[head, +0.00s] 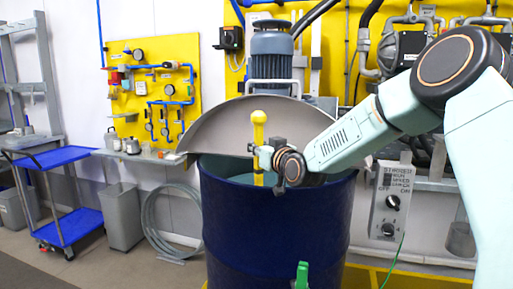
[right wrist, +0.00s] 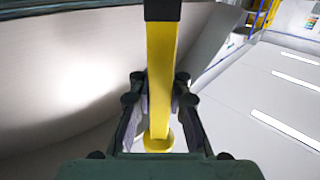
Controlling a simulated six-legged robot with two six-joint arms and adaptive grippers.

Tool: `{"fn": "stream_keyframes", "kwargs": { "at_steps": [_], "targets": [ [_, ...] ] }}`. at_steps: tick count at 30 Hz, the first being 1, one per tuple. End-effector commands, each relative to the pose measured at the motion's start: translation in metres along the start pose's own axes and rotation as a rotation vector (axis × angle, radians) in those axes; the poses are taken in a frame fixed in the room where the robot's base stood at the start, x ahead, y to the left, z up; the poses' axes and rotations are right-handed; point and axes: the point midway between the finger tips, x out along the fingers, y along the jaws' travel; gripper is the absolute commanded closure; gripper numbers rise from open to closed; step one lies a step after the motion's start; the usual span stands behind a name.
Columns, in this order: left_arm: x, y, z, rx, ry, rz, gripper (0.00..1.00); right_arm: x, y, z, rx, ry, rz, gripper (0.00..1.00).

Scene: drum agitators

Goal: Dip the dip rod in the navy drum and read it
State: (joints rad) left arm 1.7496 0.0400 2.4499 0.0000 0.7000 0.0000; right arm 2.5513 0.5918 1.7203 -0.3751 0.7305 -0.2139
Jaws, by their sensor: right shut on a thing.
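The navy drum (head: 270,235) stands in the middle of the head view with its front half open. A pale blue-grey surface (head: 225,171) shows inside. The yellow dip rod (head: 259,126), with a rounded knob on top, stands upright over the opening. My right gripper (head: 265,158) is shut on the dip rod below the knob. In the right wrist view the yellow rod (right wrist: 160,85) runs between the fingers, with a collar near them and a black part at the top edge. I cannot tell whether its lower end touches the liquid. My left gripper is out of view.
A grey half-round lid (head: 215,128) stands raised behind the opening, with a blue motor (head: 271,55) behind it. A stirrer switch box (head: 391,200) is on the right. A green handle (head: 302,275) is in front of the drum. A blue cart (head: 62,195) stands left.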

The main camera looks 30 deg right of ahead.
Motion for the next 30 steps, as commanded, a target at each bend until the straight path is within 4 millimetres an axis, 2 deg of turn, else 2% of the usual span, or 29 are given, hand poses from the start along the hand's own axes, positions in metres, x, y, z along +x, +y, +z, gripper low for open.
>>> {"fn": "stream_keyframes", "kwargs": {
  "at_steps": [1, 3, 30],
  "targets": [
    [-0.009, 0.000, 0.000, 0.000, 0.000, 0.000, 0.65, 0.000, 0.000, -0.012, 0.000, 0.004, 0.000, 1.00],
    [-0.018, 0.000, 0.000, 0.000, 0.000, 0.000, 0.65, 0.000, 0.000, -0.024, 0.000, 0.004, 0.000, 1.00],
    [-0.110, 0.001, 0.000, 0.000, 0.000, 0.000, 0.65, 0.000, 0.000, -0.147, -0.001, 0.004, 0.000, 1.00]
  ]
}}
